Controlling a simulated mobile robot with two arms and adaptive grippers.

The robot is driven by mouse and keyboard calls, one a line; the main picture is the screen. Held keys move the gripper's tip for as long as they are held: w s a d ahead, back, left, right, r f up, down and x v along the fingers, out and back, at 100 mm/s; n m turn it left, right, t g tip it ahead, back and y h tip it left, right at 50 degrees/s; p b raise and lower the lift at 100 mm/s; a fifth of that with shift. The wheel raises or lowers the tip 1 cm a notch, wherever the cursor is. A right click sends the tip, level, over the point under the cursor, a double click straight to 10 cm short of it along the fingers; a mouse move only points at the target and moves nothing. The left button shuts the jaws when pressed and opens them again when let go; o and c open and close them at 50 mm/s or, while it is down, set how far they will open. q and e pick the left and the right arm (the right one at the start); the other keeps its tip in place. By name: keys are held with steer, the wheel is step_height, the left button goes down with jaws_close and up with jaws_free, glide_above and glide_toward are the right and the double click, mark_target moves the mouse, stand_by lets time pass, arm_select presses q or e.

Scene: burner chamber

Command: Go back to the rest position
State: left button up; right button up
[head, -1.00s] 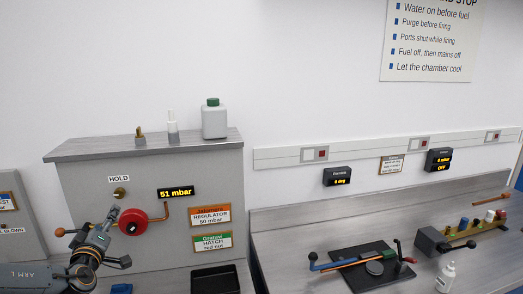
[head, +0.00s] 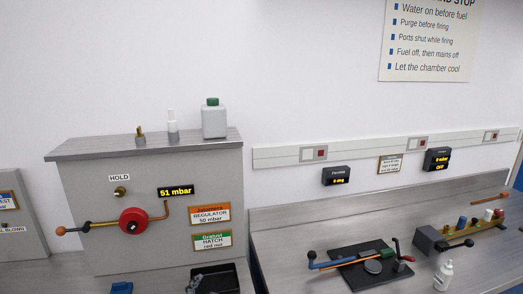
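A small dark part of what seems to be my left gripper (head: 196,284) shows at the bottom edge, in front of the black tray, apart from the knob and lever. Most of it is cut off, so I cannot tell whether it is open. My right gripper is not in view.
A black tray (head: 221,279) and a blue object (head: 122,288) lie below the cabinet. A white bottle with a green cap (head: 214,119) stands on top. On the right bench are a black plate with a burner (head: 372,267), a valve block (head: 455,236) and a small white bottle (head: 444,276).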

arm_select(q)
steer(key=s+d+f+n+g+h, duration=0.1)
steer(key=s+d+n+g, duration=0.2)
steer(key=s+d+n, duration=0.6)
steer(key=s+d+f+n+g+h, duration=0.1)
steer(key=s+d+f+n+g, duration=0.1)
steer(key=s+n, duration=0.8)
steer(key=s+a+f+n+g+y, duration=0.1)
steer(key=s+a+f+n+g, duration=0.2)
steer(key=s+a+n, duration=0.75)
steer(key=s+a+f+n+g+y, duration=0.3)
steer(key=a+n, duration=0.4)
steer(key=n, duration=0.8)
steer(key=s+f+g+h+b, duration=0.15)
steer(key=f+b, duration=0.25)
steer(key=f, duration=1.4)
steer(key=s+f+t+b, duration=0.15)
steer(key=f+b, duration=0.25)
steer(key=f, duration=1.3)
steer(key=s+a+f+g+b, duration=0.1)
steer(key=s+f+b, duration=0.2)
steer(key=s+f, duration=0.5)
steer(key=s+a+f+g+b, duration=0.1)
steer(key=s+a+f+b, duration=0.1)
steer(key=s+f, duration=0.6)
step_height(320, 180, down, 6)
steer(key=shift+s+f+b, duration=0.15)
steer(key=shift+s+b, duration=0.15)
steer(key=shift+b, duration=0.45)
